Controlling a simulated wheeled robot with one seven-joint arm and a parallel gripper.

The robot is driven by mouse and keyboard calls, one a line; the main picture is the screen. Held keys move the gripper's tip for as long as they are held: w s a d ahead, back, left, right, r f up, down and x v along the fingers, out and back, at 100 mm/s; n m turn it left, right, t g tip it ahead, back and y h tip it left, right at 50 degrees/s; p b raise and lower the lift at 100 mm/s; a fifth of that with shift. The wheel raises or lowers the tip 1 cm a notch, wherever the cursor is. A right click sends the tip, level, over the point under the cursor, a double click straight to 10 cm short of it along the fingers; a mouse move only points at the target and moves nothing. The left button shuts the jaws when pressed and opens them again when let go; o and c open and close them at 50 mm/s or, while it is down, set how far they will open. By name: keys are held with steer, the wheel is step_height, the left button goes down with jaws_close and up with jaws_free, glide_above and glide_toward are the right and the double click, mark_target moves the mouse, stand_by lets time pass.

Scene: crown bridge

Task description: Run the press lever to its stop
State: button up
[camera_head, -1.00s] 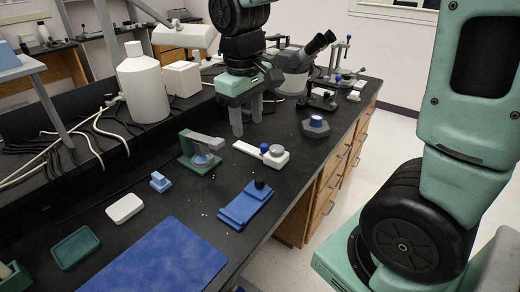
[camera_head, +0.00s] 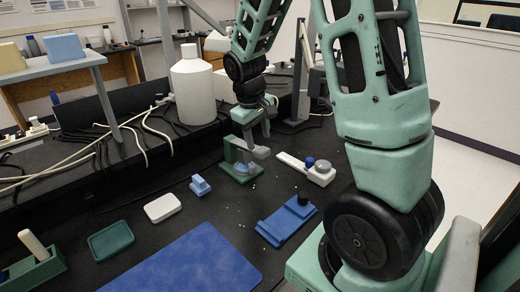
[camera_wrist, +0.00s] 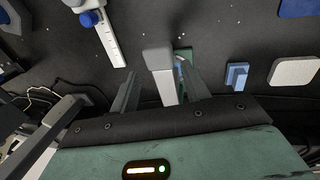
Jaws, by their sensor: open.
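The press (camera_head: 243,170) stands on the black bench, with a green base and upright and a grey lever (camera_head: 260,152) on top. My gripper (camera_head: 257,133) points down just behind and above the press, close to the lever. The press's green part (camera_wrist: 184,53) is partly hidden behind the lever and right finger.
Near the press are a white strip fixture with a blue knob (camera_head: 309,162), a small blue block (camera_head: 200,186), a white dish (camera_head: 162,208), and a blue fixture (camera_head: 284,222). A blue mat (camera_head: 190,262) lies in front. A white bottle (camera_head: 193,88) stands behind.

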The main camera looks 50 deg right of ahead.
mark_target(261, 149)
steer(key=shift+d+f, duration=0.25)
steer(key=shift+f, duration=0.9)
steer(key=shift+d+f, duration=0.25)
steer(key=shift+f, duration=0.9)
steer(key=c, duration=1)
steer(key=shift+r, duration=0.2)
